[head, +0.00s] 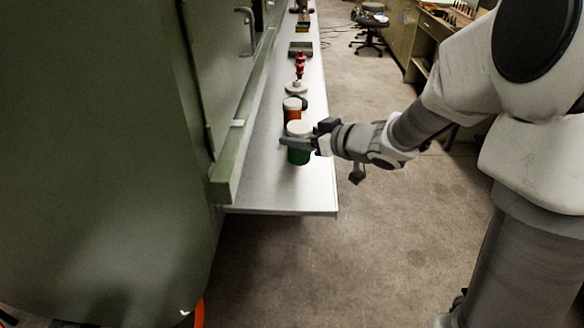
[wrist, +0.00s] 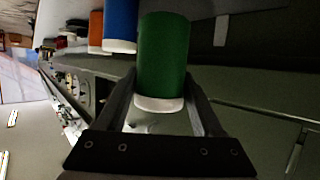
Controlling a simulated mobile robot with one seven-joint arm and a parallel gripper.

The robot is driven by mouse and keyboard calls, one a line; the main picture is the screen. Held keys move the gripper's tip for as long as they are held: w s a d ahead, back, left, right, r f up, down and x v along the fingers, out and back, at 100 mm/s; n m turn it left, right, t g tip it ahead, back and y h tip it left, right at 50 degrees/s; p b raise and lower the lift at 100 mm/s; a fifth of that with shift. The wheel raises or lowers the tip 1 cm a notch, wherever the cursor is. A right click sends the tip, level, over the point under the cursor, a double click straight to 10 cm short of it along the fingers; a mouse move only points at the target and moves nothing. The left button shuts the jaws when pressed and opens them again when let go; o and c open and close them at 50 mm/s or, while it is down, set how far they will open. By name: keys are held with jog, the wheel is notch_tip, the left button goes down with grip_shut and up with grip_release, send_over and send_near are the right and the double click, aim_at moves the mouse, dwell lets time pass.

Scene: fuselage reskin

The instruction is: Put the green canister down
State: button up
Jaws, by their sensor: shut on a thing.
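The green canister (head: 299,156) has a white lid and appears upright at the near end of a long light shelf (head: 270,180). My gripper (head: 303,139) reaches in from the right and is shut around the canister's upper part. In the wrist view, the green canister (wrist: 163,58) sits between the two fingers (wrist: 163,92), with its white lid toward the camera. I cannot tell whether its base touches the shelf or hangs slightly above it.
A blue canister (wrist: 120,25) and an orange canister (wrist: 96,30) stand close beside it; the orange one (head: 292,112) shows behind it in the head view. Red items (head: 300,62) and trays are farther along. A green fuselage wall (head: 100,130) borders the left.

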jog(key=shift+s+a+f+b, duration=0.3)
jog(key=shift+s+f+b, duration=0.15)
jog(key=shift+f, duration=0.55)
jog(key=shift+s+a+f+b, duration=0.35)
jog(key=shift+s+f, duration=0.25)
jog(key=shift+f, duration=0.45)
jog(key=shift+s+a+f+b, duration=0.25)
jog(key=shift+s+f+b, duration=0.25)
jog(key=shift+f, duration=0.5)
jog(key=shift+f, duration=0.2)
jog(key=o, duration=1.5)
jog(key=shift+r, duration=0.1)
